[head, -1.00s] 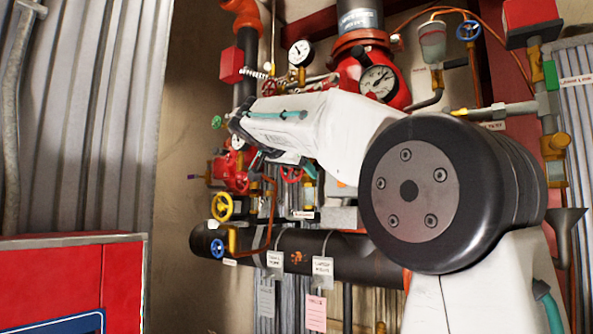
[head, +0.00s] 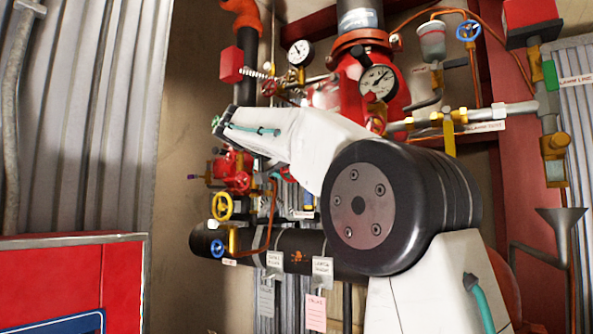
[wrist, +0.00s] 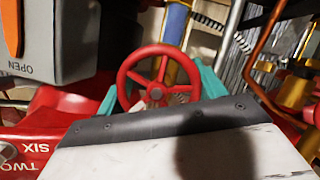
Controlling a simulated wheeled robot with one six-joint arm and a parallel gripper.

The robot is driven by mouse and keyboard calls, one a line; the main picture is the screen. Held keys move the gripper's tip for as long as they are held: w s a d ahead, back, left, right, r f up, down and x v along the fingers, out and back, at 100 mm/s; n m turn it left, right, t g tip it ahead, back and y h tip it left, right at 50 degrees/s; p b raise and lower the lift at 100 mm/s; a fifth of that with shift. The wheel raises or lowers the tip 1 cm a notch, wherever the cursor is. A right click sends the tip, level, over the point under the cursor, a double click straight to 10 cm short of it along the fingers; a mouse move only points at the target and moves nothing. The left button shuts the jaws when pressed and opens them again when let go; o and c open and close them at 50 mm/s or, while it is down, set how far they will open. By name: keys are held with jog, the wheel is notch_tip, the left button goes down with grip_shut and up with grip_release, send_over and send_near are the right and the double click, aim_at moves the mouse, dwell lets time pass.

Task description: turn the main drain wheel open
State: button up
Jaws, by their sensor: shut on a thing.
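The main drain wheel (wrist: 146,66) is a red spoked handwheel in the middle of the wrist view, standing roughly face-on. My gripper (wrist: 157,88) has a teal finger on each side of its rim and is shut on it. The dark wrist edge and white housing cover the area below the wheel. In the head view my arm hides most of this place, so the grip does not show clearly there. No label on this wheel can be read.
A grey box (wrist: 60,35) with an orange lever and the word OPEN upside down is close at upper left in the wrist view. A copper pipe (wrist: 262,60) runs at right. The head view shows a yellow wheel (head: 222,206), gauges (head: 377,82) and a red cabinet (head: 120,275).

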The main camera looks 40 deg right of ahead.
aim_at(290, 173)
jog(key=n+t+h, duration=0.1)
jog(key=n+h, duration=0.1)
jog(key=n, duration=0.7)
jog(key=n+t+h, duration=0.1)
jog(key=n+h, duration=0.2)
jog(key=n, duration=0.7)
jog(key=n+t+h, duration=0.1)
jog(key=n+h, duration=0.1)
jog(key=n, duration=0.8)
jog(key=shift+f+h, duration=0.15)
jog(key=shift+h, duration=0.25)
jog(key=shift+n+t, duration=0.3)
jog(key=shift+t, duration=0.1)
jog(key=o, duration=1)
jog(key=v, duration=0.7)
jog(key=shift+s+a, duration=0.1)
jog(key=shift+a, duration=0.3)
